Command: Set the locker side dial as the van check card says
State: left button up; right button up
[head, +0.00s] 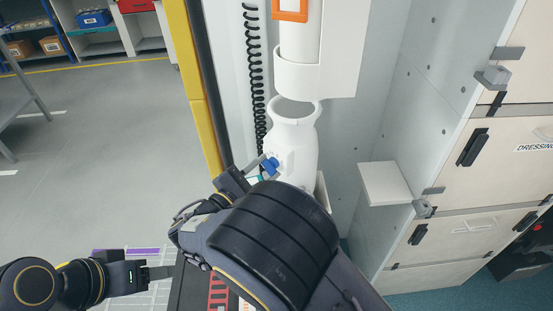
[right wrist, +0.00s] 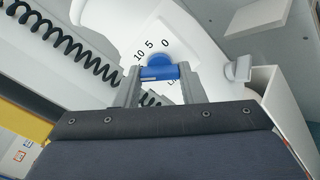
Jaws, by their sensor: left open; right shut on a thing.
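A blue dial (head: 270,164) sits on the side of a white rounded, bottle-like body (head: 292,136). In the right wrist view the blue dial (right wrist: 158,72) is beside a printed scale reading 10, 5 and 0; part of the scale is hidden. My right gripper (right wrist: 158,78) is shut on the dial, one finger on each side. In the head view my right gripper (head: 256,171) is partly hidden by its own arm. My left gripper (head: 160,272) is open and empty at the lower left, well away from the dial. I cannot make out a readable check card.
A black coiled cord (head: 256,80) hangs left of the white body. A white shelf (head: 385,183) juts out to the right. Locker drawers (head: 490,165) with black latches stand at the far right. A yellow post (head: 195,90) edges the opening; grey floor lies beyond.

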jog(key=shift+s+d+f+n+p, duration=0.1)
jog(key=shift+d+f+n+p, duration=0.05)
jog(key=shift+n+p, duration=0.85)
jog(key=shift+f+n, duration=0.1)
jog(key=shift+n, duration=0.2)
jog(key=o, duration=1)
